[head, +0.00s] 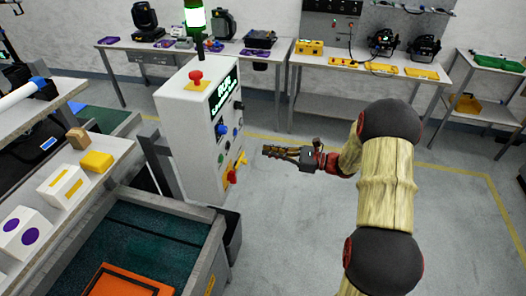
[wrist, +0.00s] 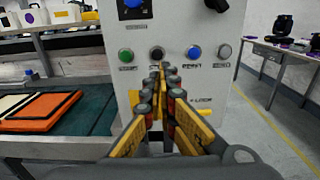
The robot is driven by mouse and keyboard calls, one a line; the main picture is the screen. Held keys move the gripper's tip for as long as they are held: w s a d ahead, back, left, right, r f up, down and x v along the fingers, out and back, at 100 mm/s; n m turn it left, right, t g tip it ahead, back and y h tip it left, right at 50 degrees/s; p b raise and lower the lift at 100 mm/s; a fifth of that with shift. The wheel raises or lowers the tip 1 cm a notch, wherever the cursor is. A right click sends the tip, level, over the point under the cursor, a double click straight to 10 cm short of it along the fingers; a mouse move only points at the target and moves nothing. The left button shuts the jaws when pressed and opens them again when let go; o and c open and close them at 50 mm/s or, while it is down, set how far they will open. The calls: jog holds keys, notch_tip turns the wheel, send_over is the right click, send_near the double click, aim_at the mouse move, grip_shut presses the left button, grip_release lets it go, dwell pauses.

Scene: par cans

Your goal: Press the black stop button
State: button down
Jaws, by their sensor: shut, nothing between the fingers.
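The black stop button (wrist: 156,52) is on the front panel of a white control cabinet (head: 185,128), in a row with a green button (wrist: 126,54), a blue button (wrist: 193,52) and a grey button (wrist: 224,51). The label under the black button is partly hidden by my fingertips. My gripper (wrist: 163,68) is shut and empty, its tips pointing at the panel just below the black button in the wrist view. In the head view my gripper (head: 266,151) is right of the panel, with a gap between. The black button is too small to single out there.
A red mushroom button (head: 196,76) and a green lamp (head: 195,17) are on the cabinet top. A yellow-and-red switch (head: 234,174) sits low on the panel. A conveyor with an orange case (head: 128,282) stands in front left. The floor right of the cabinet is clear.

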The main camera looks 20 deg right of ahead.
jog(key=b+x, duration=0.2)
jog(key=x, duration=1)
jog(key=shift+a, duration=0.1)
jog(key=shift+w+a+r, duration=0.1)
jog(key=shift+w+a, duration=0.25)
jog(key=shift+a, duration=0.15)
jog(key=p+v, duration=0.3)
jog(key=v, duration=1.1)
jog(key=shift+d, duration=0.15)
